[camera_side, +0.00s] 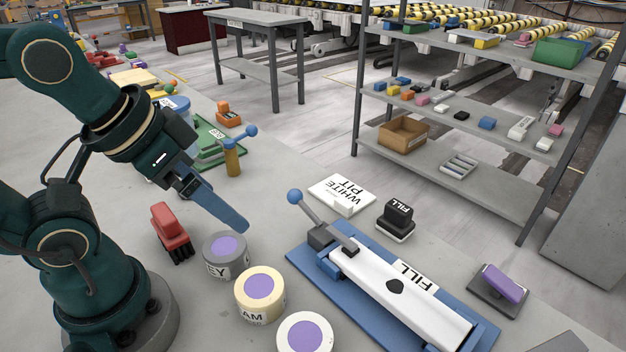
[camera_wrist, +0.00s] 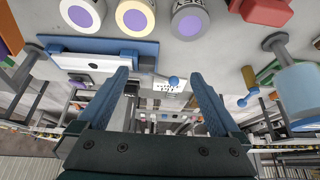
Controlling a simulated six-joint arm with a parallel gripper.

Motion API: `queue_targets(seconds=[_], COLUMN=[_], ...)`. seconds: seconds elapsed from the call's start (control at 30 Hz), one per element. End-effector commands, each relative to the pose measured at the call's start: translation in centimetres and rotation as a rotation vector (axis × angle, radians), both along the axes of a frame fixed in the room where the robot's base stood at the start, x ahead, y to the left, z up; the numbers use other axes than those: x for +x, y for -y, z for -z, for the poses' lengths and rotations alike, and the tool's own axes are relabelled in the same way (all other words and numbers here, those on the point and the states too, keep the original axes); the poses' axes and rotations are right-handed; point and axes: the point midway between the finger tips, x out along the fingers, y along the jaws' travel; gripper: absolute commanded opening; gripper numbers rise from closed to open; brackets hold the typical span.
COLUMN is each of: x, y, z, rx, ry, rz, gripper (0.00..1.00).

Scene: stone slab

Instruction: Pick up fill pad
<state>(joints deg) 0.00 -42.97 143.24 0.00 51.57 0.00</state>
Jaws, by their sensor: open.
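The fill pad, a black block with a white FILL label (camera_side: 396,218), stands upright on the slab behind the blue-and-white press (camera_side: 395,285). My gripper (camera_side: 222,212) is open and empty, held above the slab left of the press and well apart from the fill pad. In the wrist view, my two blue fingers (camera_wrist: 160,84) are spread wide. A small dark block (camera_wrist: 131,88), apparently the fill pad, shows beside the left finger and is partly hidden by it.
The press's blue ball lever (camera_side: 295,197) sticks up nearby. A purple-topped pad (camera_side: 502,283) is to the right. Round tins (camera_side: 226,270) and a red brush (camera_side: 171,228) stand near my arm.

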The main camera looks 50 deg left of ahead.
Motion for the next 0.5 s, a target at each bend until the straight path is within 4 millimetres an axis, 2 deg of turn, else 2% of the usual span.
queue_targets(seconds=[0.17, 0.3, 0.5], x=[0.6, 3.7, 9.5], y=[-0.1, -0.5, -0.3], z=[-0.5, -3.5, -6.2], rx=[-0.013, -0.024, -0.037], ry=[0.03, 0.138, 0.208], rz=[-0.034, -0.089, -0.125], gripper=[1.0, 1.0, 1.0])
